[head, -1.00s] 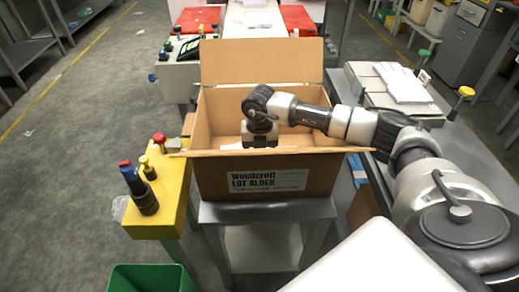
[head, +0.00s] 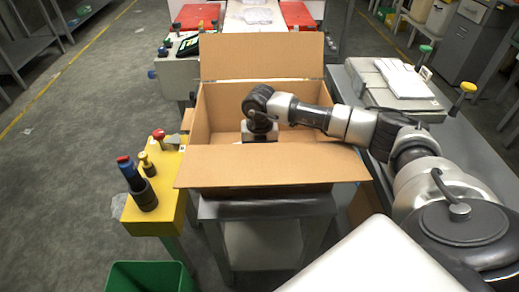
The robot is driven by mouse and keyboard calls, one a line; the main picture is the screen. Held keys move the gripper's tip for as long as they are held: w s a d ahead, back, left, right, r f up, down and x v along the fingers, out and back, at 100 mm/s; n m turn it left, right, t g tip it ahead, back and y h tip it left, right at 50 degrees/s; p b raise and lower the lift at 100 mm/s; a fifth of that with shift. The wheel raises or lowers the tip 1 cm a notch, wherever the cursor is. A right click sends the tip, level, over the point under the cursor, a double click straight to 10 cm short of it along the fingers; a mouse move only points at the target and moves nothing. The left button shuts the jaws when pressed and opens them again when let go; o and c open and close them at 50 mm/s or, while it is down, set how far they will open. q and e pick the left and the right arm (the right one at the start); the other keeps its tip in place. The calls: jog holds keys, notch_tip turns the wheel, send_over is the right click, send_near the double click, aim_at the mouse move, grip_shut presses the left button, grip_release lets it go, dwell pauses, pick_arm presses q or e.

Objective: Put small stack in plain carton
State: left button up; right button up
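The plain brown carton (head: 262,58) stands open on a small grey stand in the head view, its back flap upright and its front flap (head: 270,168) sloping out towards me. My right arm reaches in from the right, and my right gripper (head: 260,134) points down inside the carton. Its fingertips are hidden behind the front flap, so I cannot see whether it is open or holds something. A sliver of something white shows beside the gripper, too little to identify. A white stack (head: 405,80) lies on grey boxes on the right table. My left gripper is out of view.
A yellow stand (head: 165,217) with red and dark knobs is close to the carton's left. A green bin (head: 150,276) is on the floor at front left. The grey right table (head: 462,130) carries a yellow-topped post (head: 466,88). The left floor is clear.

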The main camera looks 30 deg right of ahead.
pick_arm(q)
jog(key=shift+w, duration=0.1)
pick_arm(e)
jog(key=shift+s+a+f, duration=0.1)
jog(key=shift+s+f, duration=0.05)
jog(key=shift+f, duration=0.15)
jog(key=o, duration=1)
jog(key=shift+f, duration=0.1)
jog(key=shift+o, duration=0.2)
